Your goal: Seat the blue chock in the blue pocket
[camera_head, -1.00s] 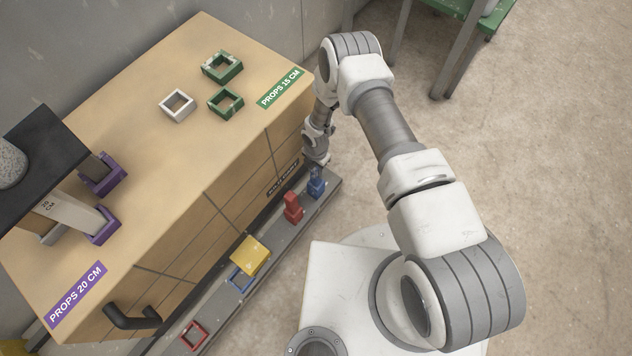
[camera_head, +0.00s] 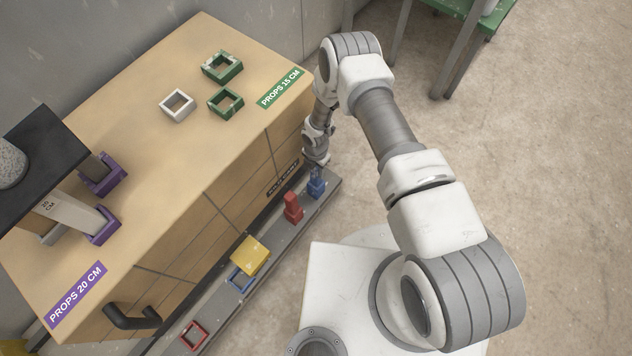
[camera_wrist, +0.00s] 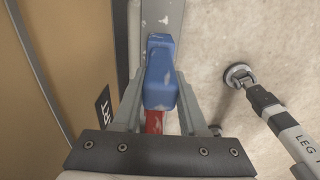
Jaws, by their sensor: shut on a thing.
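The blue chock (camera_head: 316,187) stands at the far end of the grey ledge along the cabinet's foot. My gripper (camera_head: 316,171) reaches down to it from above. In the wrist view the blue chock (camera_wrist: 160,88) sits between the two fingers of my gripper (camera_wrist: 161,96), which are shut on it. The blue pocket (camera_head: 240,281) is a blue square frame lower down the same ledge, partly hidden by a yellow block (camera_head: 251,256). The chock's underside is hidden in both views.
A red chock (camera_head: 292,208) stands close beside the blue one on the ledge. A red square frame (camera_head: 194,336) lies at the ledge's near end. The wooden cabinet (camera_head: 150,150) walls off the left. A leg labelled LEG (camera_wrist: 287,125) stands on the floor at right.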

